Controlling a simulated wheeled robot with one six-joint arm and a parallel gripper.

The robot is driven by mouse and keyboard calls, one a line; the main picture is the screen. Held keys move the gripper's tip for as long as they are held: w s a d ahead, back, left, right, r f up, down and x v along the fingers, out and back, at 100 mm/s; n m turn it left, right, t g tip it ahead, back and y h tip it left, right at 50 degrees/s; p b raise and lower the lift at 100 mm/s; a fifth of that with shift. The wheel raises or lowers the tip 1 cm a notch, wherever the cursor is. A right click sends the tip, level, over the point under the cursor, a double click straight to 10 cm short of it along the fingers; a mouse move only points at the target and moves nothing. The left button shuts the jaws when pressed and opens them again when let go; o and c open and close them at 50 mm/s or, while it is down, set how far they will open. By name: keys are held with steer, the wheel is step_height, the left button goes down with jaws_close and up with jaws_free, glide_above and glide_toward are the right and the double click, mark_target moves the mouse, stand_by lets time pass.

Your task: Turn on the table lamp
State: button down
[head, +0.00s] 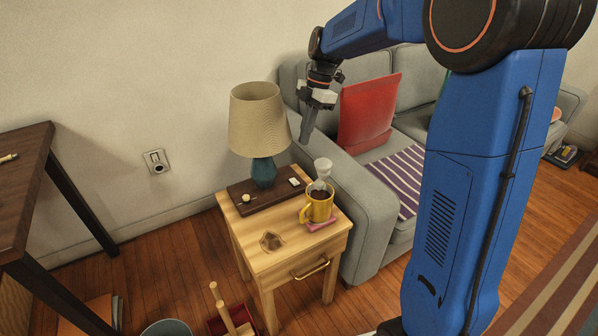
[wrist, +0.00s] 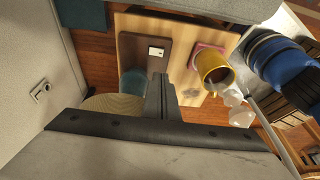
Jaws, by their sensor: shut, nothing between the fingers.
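The table lamp (head: 258,120) has a beige shade and a teal base (head: 264,172). It stands on a dark wooden board (head: 236,205) on a small side table, and its shade shows no glow. A small white switch-like block (head: 294,181) and a small pale round knob (head: 245,198) sit on the board. In the wrist view, my fingers (wrist: 160,80) appear beside the shade (wrist: 112,105) and teal base (wrist: 132,83), with the white block (wrist: 156,51) ahead.
A yellow mug (head: 318,207) with dark contents stands on a pink coaster (head: 322,226) at the board's right. A white object (head: 323,168) is behind it. The grey sofa (head: 360,215) borders the side table (head: 285,255). A brown patch (head: 271,241) marks its front.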

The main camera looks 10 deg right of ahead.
glide_toward(294, 182)
steer(key=x, duration=0.2)
steer(key=s+x, duration=0.1)
steer(key=x, duration=0.2)
steer(key=shift+s+d+f, duration=0.1)
steer(key=shift+f, duration=0.4)
steer(key=shift+s+f, duration=0.15)
steer(key=shift+f, duration=0.05)
stand_by(0.4)
steer(key=shift+w+r, duration=0.2)
steer(key=shift+w, duration=0.55)
steer(key=shift+r, duration=0.15)
